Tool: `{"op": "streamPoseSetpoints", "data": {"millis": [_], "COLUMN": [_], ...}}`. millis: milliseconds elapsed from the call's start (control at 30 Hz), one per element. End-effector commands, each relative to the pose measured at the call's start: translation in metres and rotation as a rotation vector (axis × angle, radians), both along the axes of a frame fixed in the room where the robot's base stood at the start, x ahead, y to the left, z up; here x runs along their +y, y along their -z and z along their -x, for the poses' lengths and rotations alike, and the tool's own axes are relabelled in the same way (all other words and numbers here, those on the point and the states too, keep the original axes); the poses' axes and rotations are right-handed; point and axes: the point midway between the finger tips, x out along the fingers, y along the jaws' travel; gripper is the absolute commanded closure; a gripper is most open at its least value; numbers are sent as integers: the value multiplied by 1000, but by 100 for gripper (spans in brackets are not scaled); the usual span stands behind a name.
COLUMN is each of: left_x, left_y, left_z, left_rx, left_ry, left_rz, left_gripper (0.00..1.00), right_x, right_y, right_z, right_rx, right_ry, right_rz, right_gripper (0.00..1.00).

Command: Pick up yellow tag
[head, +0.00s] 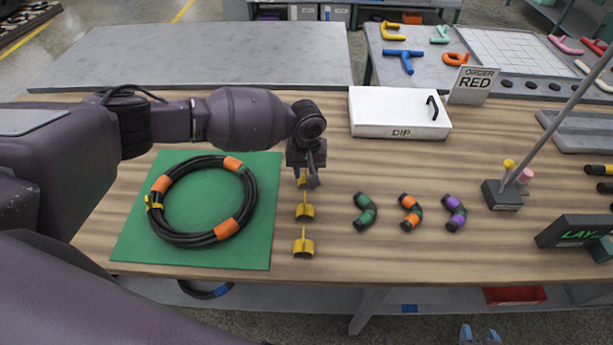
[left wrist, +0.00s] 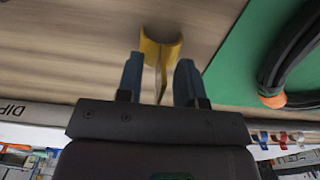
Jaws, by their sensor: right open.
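Gaps show on both sides of the fin, so the fingers are open and not clamped. Fingertips of my right gripper (head: 479,335) show at the bottom edge in the head view, apart and empty.
A coiled black hose (head: 183,238) with orange bands lies on the green mat (head: 128,240). Short curved hose pieces (head: 410,213) lie to the right of the tags. A white DIP box (head: 385,108) stands behind, and a post base (head: 501,195) stands at right.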

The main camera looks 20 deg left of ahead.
Motion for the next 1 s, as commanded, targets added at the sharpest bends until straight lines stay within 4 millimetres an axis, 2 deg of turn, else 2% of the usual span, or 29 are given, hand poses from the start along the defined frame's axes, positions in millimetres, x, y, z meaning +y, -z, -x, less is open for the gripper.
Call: {"op": "streamPoseSetpoints", "data": {"millis": [300,533,867,1000], "left_x": [0,0,0,0], "left_y": [5,5,5,-1], "left_z": [0,0,0,-1], "left_rx": [-1,-1,-1,-1], "left_ry": [0,0,0,0], "left_rz": [0,0,0,1], "left_gripper": [66,100,100,100], "right_x": [1,1,0,0], "right_y": [-1,2,6,4], "right_z": [-1,4,8,7], "right_rx": [-4,7,17,14], "right_ry": [2,5,7,6], "right_rz": [-4,-4,-3,-3], "right_gripper": [57,57,57,57]}}
